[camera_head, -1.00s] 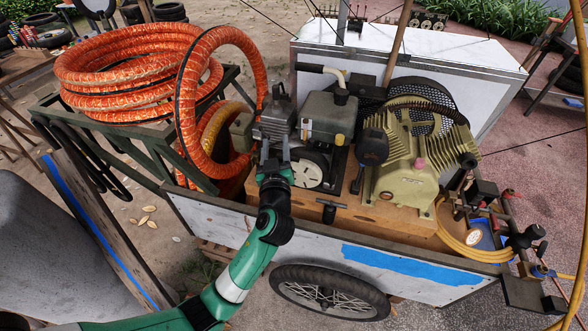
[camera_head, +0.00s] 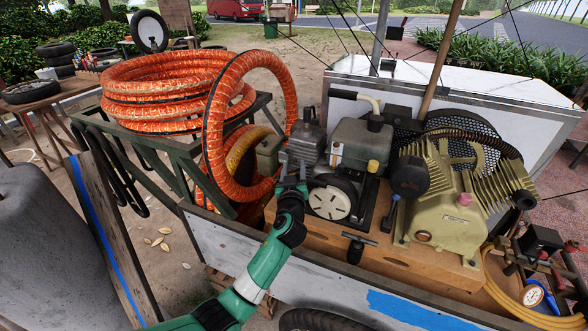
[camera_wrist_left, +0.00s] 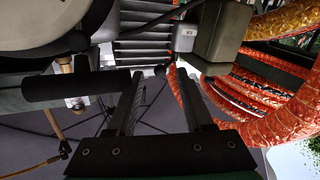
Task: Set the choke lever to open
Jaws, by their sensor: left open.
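The engine (camera_head: 358,145) stands on the wooden base of the cart, with a grey tank on top and a white-faced round starter cover (camera_head: 329,203). My left gripper (camera_wrist_left: 157,78) is at the engine's left end, beside the finned block (camera_head: 302,150). In the wrist view its two dark fingers are apart, with nothing held between them. The choke lever is not clear in the head view. My right gripper is out of view.
Orange hose coils (camera_head: 165,85) lie on a green frame (camera_head: 160,150) left of the engine, one loop close to my gripper. In the wrist view a black cylinder (camera_wrist_left: 70,86) lies left of the fingers. The yellowish compressor (camera_head: 447,220) stands to the engine's right.

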